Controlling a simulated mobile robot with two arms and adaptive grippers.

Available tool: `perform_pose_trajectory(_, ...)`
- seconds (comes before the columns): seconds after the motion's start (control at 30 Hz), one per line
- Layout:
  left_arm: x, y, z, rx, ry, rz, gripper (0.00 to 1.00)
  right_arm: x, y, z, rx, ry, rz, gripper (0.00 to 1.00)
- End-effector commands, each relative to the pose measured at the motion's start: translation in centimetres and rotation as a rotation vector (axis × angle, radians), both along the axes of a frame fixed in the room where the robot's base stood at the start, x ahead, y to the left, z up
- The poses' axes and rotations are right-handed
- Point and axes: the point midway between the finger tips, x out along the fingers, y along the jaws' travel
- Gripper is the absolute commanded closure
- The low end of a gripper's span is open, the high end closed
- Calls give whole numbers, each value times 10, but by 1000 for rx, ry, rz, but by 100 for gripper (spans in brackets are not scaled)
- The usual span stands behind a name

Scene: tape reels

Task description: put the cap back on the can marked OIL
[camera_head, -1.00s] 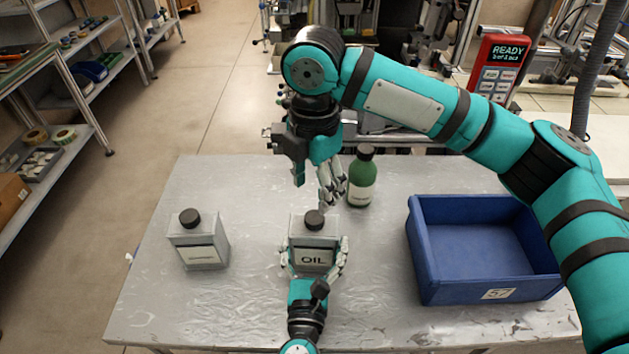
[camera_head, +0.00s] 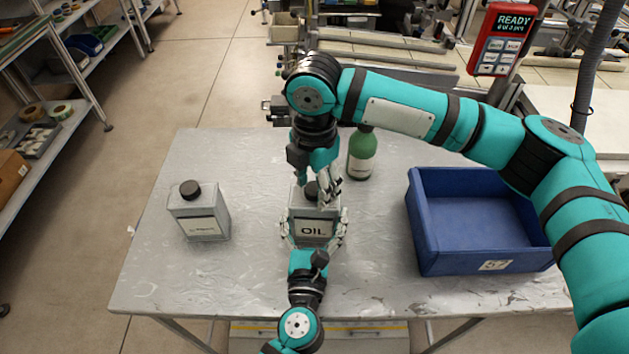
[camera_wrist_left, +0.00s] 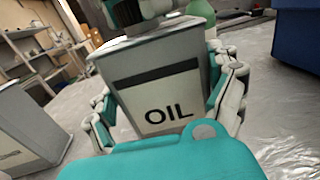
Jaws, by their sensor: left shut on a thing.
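The grey can marked OIL (camera_head: 314,228) stands upright on the table and shows large in the left wrist view (camera_wrist_left: 165,85). My left gripper (camera_head: 313,238) is shut around it from the near side, with fingers on both flanks. A black cap (camera_head: 311,190) sits at the top of this can; how firmly it is seated cannot be told. My right gripper (camera_head: 327,190) reaches down from above, its fingers right beside the cap. The fingers partly hide the cap, and whether they grip it is unclear.
A second grey can (camera_head: 200,215) with a black cap stands to the left. A green bottle (camera_head: 361,156) stands behind on the right. A blue bin (camera_head: 490,265) occupies the right side. The table (camera_head: 255,160) is bare between the cans and along the front.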

Motion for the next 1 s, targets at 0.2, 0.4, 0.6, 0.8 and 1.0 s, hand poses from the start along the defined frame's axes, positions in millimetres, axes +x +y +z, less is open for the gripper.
perform_pose_trajectory(0.2, 0, 0, 0, 0, 0, 0, 100, 0, 0, 0, 0, 0, 0, 80)
perform_pose_trajectory(0.4, 0, 0, 0, 0, 0, 0, 100, 0, 0, 0, 0, 0, -1, 100)
perform_pose_trajectory(0.6, 0, 0, 0, 0, 0, 1, 100, 0, 0, 0, 0, 3, -175, 100)
perform_pose_trajectory(0.8, 0, 0, 0, 0, 0, 1, 100, -1, 0, -1, -1, 4, -639, 100)
perform_pose_trajectory(1.0, 0, 0, 0, 0, 0, 1, 100, 0, 0, -1, -1, 2, -1019, 100)
